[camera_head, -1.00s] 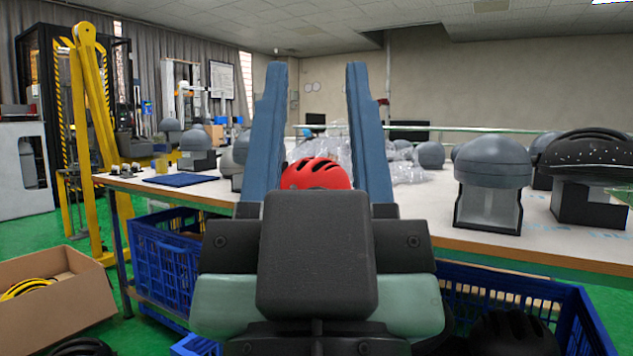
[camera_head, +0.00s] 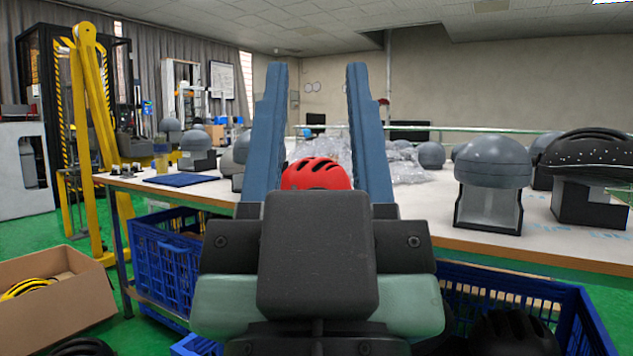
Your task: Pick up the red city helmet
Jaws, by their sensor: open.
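The red city helmet (camera_head: 316,174) sits on the table, with dark vent slots showing on its top. It appears between the two blue fingers of my gripper (camera_head: 315,75), beyond the gripper body. The fingers are wide apart and empty, and point up in the picture. The lower part of the helmet is hidden behind the gripper body. I cannot tell how far the fingers are from the helmet.
The white table (camera_head: 440,205) carries grey headforms (camera_head: 494,163) and a black helmet (camera_head: 590,150) at right. Clear plastic wrap (camera_head: 402,167) lies behind. Blue crates (camera_head: 165,265) stand below. A cardboard box (camera_head: 60,295) and yellow frame (camera_head: 92,130) are at left.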

